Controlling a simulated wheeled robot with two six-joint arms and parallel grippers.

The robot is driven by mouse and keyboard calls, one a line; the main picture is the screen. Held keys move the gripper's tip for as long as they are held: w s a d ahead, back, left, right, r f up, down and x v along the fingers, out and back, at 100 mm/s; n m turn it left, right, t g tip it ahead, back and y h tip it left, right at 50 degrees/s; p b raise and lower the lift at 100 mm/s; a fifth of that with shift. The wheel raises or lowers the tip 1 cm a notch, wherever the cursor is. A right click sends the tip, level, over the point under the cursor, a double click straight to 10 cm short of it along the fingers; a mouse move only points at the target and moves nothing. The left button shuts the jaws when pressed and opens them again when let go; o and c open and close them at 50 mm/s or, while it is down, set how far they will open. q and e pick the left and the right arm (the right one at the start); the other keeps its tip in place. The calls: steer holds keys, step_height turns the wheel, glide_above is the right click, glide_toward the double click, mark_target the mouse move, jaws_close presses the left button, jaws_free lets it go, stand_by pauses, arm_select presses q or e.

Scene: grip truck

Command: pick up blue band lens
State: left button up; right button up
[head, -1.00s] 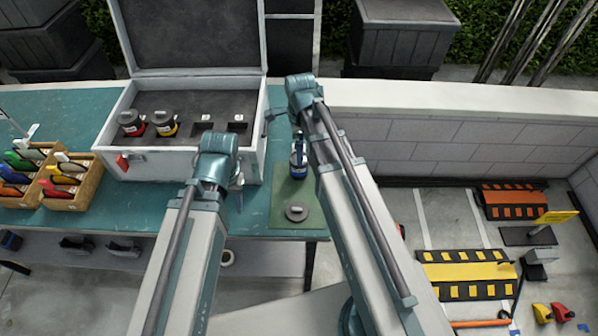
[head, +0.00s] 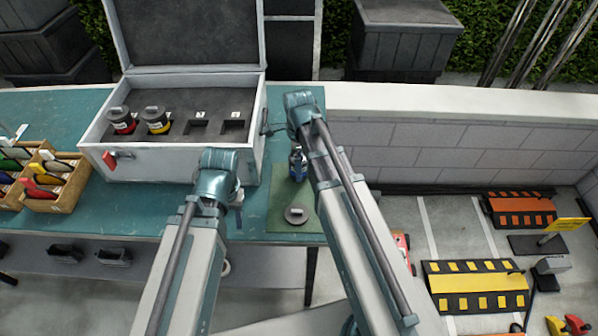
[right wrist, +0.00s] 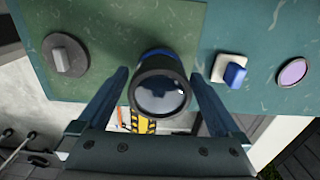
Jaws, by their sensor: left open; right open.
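The blue band lens (head: 298,165) stands on the green mat (head: 283,203) at the right end of the bench, just left of my right arm. In the right wrist view the lens (right wrist: 160,84) shows its dark glass and a strip of blue band. My right gripper (right wrist: 160,74) is open, with one finger on each side of the lens; gaps show, and I cannot tell any contact. The head view does not clearly show this gripper. My left gripper (head: 237,196) is open, low in front of the case and left of the mat, apart from the lens.
An open case (head: 185,168) holds a red-banded lens (head: 122,120) and a yellow-banded lens (head: 155,119), with two empty slots. A grey disc (head: 295,214) lies on the mat. A wooden box (head: 57,190) stands left.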

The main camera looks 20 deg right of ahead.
steer(key=shift+f, duration=0.25)
jaws_close()
stand_by(0.3)
